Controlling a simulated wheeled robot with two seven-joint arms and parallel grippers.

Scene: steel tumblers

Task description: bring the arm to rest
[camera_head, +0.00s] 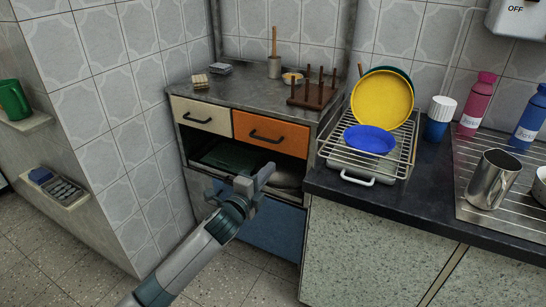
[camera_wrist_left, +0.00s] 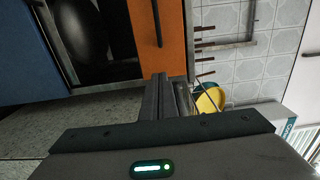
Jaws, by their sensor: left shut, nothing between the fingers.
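My left gripper (camera_head: 258,183) reaches in from the lower left in the head view. It is shut and empty, in the air in front of the open shelf of the grey cabinet (camera_head: 240,90). In the left wrist view its fingers (camera_wrist_left: 162,98) are together, with the orange drawer (camera_wrist_left: 159,35) beyond them. A steel tumbler (camera_head: 494,179) stands on the ridged metal drainer at the right, well away from the gripper. My right gripper is not in view.
The orange drawer (camera_head: 270,134) and cream drawer (camera_head: 203,114) are shut. A wire dish rack (camera_head: 340,156) holds a yellow plate (camera_head: 382,100) and a blue bowl (camera_head: 369,140). Pink (camera_head: 477,104) and blue (camera_head: 529,118) bottles stand behind the tumbler. The floor at lower left is clear.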

